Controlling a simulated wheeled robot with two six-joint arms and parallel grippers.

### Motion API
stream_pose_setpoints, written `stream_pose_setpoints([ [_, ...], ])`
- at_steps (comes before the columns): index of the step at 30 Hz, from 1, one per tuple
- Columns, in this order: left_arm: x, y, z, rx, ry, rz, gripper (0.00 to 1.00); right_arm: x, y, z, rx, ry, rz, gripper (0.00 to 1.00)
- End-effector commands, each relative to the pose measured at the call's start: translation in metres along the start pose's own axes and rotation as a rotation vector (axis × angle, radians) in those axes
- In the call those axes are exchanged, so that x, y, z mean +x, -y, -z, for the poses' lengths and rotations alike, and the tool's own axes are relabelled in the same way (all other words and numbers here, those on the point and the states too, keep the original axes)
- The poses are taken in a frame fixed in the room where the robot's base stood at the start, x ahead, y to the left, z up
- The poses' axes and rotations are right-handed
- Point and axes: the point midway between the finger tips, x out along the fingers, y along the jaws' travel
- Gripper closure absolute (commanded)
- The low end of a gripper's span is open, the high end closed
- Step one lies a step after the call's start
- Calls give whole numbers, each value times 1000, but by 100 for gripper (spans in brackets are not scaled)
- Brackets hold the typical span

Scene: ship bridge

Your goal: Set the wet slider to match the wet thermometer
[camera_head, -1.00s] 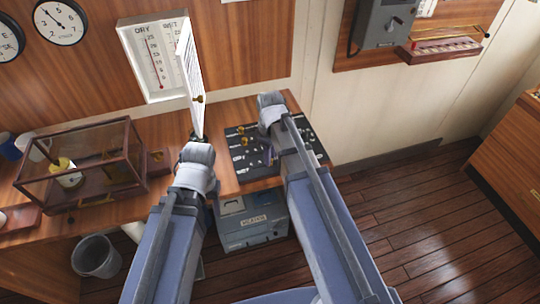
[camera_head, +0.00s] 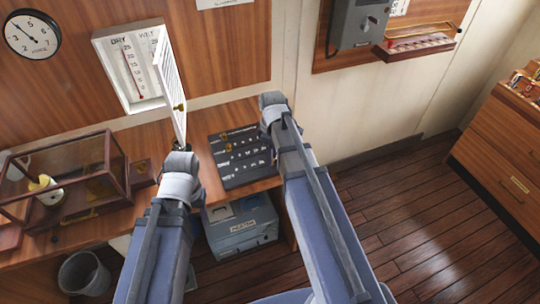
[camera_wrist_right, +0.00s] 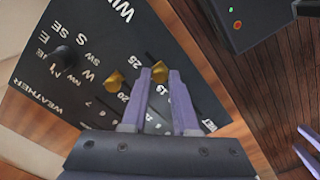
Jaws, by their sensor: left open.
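The thermometer box (camera_head: 101,47) hangs on the wall with its white door (camera_head: 171,90) swung open. My left gripper (camera_head: 178,145) is open by the door's lower edge. My right gripper (camera_head: 272,100) is over the right side of the black weather board (camera_head: 240,172). In the right wrist view, its purple fingertips (camera_wrist_right: 161,75) are on either side of a brass slider knob (camera_wrist_right: 160,70). Whether they press it is unclear. A second brass knob (camera_wrist_right: 113,82) is beside it.
A glass case (camera_head: 70,180) stands on the desk at left. A grey heater box (camera_head: 240,228) is below the board, and a bin (camera_head: 84,275) is on the floor. A black knob (camera_wrist_right: 65,55) sits on the board. The floor at right is clear.

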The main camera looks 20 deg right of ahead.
Motion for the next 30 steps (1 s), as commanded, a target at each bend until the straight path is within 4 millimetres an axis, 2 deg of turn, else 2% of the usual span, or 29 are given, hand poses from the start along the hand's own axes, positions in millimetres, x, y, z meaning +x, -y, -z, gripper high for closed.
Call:
stream_pose_setpoints([
  [1, 0, 0, 0, 0, 0, 0, 42, 0, 0, 0, 0, 0, 0, 65],
  [6, 0, 0, 0, 0, 0, 0, 42, 0, 0, 0, 0, 0, 0, 46],
  [7, 0, 0, 0, 0, 0, 0, 42, 0, 0, 0, 0, 0, 0, 45],
  [15, -1, 0, 0, 0, 0, 0, 42, -1, 0, 0, 1, 0, 0, 45],
  [20, -8, 1, 0, 0, 0, 0, 42, -8, 0, 0, 1, 0, 0, 45],
  [30, -48, 4, -3, 1, 0, 0, 42, -48, 0, 0, 1, 0, 0, 45],
])
